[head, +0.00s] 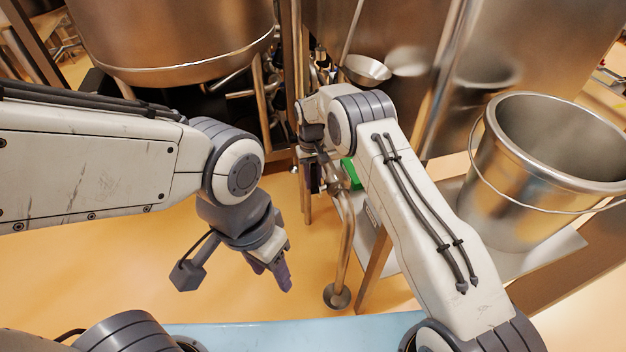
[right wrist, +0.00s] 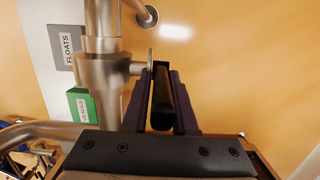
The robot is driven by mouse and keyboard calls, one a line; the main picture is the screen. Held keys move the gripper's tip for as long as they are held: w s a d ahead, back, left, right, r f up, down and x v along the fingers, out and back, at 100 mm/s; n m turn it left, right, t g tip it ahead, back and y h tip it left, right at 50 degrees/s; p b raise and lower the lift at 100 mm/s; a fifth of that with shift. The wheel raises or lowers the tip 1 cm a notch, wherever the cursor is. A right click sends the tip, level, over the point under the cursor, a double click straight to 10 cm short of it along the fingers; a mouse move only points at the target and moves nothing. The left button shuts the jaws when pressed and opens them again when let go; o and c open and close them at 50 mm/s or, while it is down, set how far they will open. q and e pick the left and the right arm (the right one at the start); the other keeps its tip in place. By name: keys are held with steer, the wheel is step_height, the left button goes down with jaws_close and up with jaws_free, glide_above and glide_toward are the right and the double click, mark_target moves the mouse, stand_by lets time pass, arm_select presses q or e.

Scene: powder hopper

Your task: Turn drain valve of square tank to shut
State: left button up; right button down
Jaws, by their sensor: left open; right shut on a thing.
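The drain valve shows in the right wrist view as a metal body on a vertical pipe (right wrist: 104,75), with a short stem (right wrist: 138,68) and a black lever handle (right wrist: 162,105). My right gripper (right wrist: 163,75) is shut on the handle, one dark finger on each side, and the handle lies along the fingers. In the head view my right arm hides most of the valve. The steel tank wall (head: 410,35) rises behind that arm; I cannot tell its full shape. My left gripper (head: 271,277) is open and empty, pointing down over the floor, apart from the valve.
A steel bucket (head: 500,205) stands on a low shelf (head: 545,255) at the right. A round tank (head: 170,45) is at the upper left. A bent pipe (head: 347,235) runs down beside my right arm. A green block (right wrist: 80,106) and a FLOATS label (right wrist: 66,47) are near the valve.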

steer(key=shift+w+a+r, duration=0.1)
steer(key=shift+w+r, duration=0.2)
steer(key=shift+w, duration=0.15)
steer(key=c, duration=0.7)
jaws_free()
steer(key=shift+f, duration=0.1)
steer(key=shift+s, duration=0.15)
steer(key=shift+f, duration=0.1)
step_height(320, 180, up, 8)
steer(key=b, duration=0.1)
steer(key=shift+w+f, duration=0.2)
steer(key=shift+w, duration=0.2)
steer(key=shift+a+f, duration=0.1)
steer(key=shift+a, duration=0.05)
